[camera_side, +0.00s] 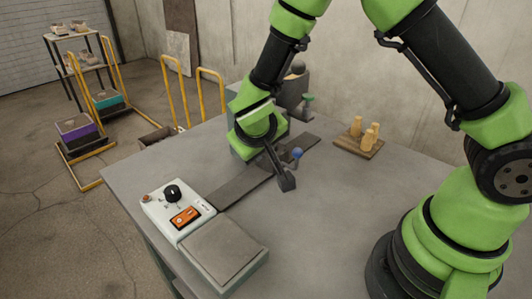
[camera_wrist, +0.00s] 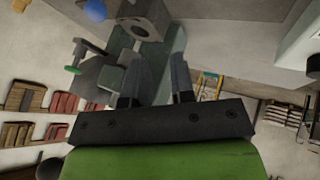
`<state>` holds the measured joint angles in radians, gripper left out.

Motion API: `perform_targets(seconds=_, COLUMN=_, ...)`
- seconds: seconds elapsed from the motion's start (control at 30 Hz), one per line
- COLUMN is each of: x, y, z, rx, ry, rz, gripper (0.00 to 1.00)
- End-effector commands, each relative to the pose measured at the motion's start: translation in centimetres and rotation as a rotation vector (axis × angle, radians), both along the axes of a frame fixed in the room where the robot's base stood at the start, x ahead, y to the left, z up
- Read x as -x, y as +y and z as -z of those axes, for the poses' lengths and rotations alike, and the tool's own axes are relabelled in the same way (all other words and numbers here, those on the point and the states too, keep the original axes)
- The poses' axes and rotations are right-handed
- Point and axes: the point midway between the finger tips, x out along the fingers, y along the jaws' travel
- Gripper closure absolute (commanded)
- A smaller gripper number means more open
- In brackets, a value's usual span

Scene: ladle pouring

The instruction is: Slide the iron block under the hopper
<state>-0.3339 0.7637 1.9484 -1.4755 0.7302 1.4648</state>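My gripper (camera_side: 280,170) hangs from the arm over the middle of the table, tilted down, and partly hides what is behind it. In the wrist view my gripper (camera_wrist: 159,75) has its two fingers apart, with nothing seen clamped between them. A grey block with a round hole (camera_wrist: 158,17) shows beyond the fingertips; I cannot tell for sure that it is the iron block. The hopper seems to be the grey body (camera_side: 293,88) behind my arm, beside a green-topped knob (camera_side: 308,98). Its underside is hidden.
A dark flat strip (camera_side: 240,188) runs along the table from a control box (camera_side: 176,208). A grey pad (camera_side: 222,250) lies at the front. A blue ball (camera_side: 297,153) is beside my gripper. Yellow pegs on a wooden board (camera_side: 359,146) stand at the back right.

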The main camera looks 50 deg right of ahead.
Motion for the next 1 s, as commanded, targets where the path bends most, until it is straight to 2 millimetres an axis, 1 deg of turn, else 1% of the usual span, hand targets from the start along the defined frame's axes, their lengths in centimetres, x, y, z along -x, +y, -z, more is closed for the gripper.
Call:
perform_targets(seconds=0.03, x=0.3, y=-0.7, z=-0.4, rx=-0.032, ry=-0.020, rz=0.086, gripper=0.66)
perform_targets(seconds=0.07, x=0.5, y=-1.3, z=-0.5, rx=-0.060, ry=-0.036, rz=0.163, gripper=0.59)
perform_targets(seconds=0.1, x=0.8, y=-2.1, z=-0.8, rx=-0.106, ry=-0.065, rz=0.289, gripper=0.52)
perform_targets(seconds=0.17, x=1.5, y=-3.3, z=-1.1, rx=-0.180, ry=-0.113, rz=0.496, gripper=0.52)
perform_targets(seconds=0.2, x=1.9, y=-4.0, z=-1.3, rx=-0.226, ry=-0.145, rz=0.629, gripper=0.52)
perform_targets(seconds=0.3, x=2.7, y=-5.2, z=-1.7, rx=-0.320, ry=-0.212, rz=0.908, gripper=0.52)
perform_targets(seconds=0.4, x=3.1, y=-5.8, z=-1.9, rx=-0.373, ry=-0.250, rz=1.067, gripper=0.52)
perform_targets(seconds=0.47, x=3.2, y=-6.0, z=-1.6, rx=-0.384, ry=-0.258, rz=1.105, gripper=0.52)
perform_targets(seconds=0.57, x=3.1, y=-6.4, z=-0.5, rx=-0.383, ry=-0.258, rz=1.112, gripper=0.52)
perform_targets(seconds=0.8, x=2.8, y=-8.0, z=3.7, rx=-0.381, ry=-0.253, rz=1.109, gripper=0.52)
perform_targets(seconds=0.9, x=2.7, y=-8.7, z=5.2, rx=-0.383, ry=-0.254, rz=1.107, gripper=0.52)
perform_targets(seconds=1.0, x=2.5, y=-9.1, z=6.3, rx=-0.383, ry=-0.256, rz=1.107, gripper=0.52)
